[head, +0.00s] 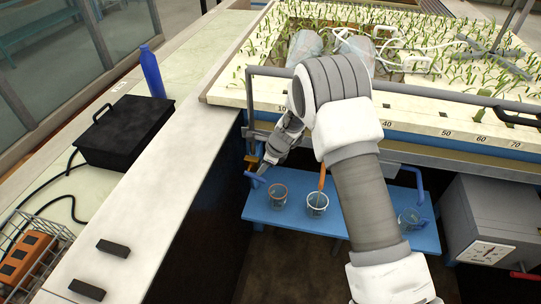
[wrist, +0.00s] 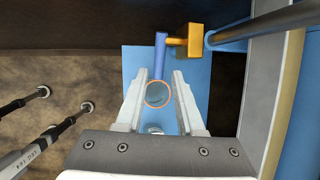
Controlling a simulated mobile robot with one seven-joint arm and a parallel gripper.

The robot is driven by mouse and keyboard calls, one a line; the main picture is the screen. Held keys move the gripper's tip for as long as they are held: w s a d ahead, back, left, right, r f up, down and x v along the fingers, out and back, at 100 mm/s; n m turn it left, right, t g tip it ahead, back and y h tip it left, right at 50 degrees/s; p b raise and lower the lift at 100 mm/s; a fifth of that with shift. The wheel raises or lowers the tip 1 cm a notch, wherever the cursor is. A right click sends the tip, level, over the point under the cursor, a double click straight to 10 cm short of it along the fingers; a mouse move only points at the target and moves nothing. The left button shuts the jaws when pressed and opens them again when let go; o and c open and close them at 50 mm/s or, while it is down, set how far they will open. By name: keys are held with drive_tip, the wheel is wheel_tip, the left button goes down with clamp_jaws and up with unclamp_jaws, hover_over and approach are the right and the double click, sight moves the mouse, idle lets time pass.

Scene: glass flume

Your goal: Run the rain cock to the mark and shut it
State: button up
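The rain cock is a brass valve (wrist: 188,40) with a blue lever (wrist: 160,54), on a grey pipe at the flume's left end. In the head view the brass body (head: 251,160) and lever (head: 255,178) show beside my gripper (head: 262,168). In the wrist view my gripper (wrist: 160,76) is open, its fingertips on either side of the lever's near end, with gaps visible. An orange-rimmed glass beaker (wrist: 157,94) stands below on the blue shelf; it also shows in the head view (head: 278,195). I cannot make out its water level or a mark.
The planted flume bed (head: 240,97) is above. A grey box with a dial (head: 488,252) stands right. A black case (head: 125,130) sits left.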

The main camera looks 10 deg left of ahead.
drive_tip(key=v, duration=0.7)
drive_tip(key=shift+d+r, duration=0.15)
drive_tip(key=shift+r, duration=0.15)
drive_tip(key=shift+s, duration=0.1)
idle(6.9)
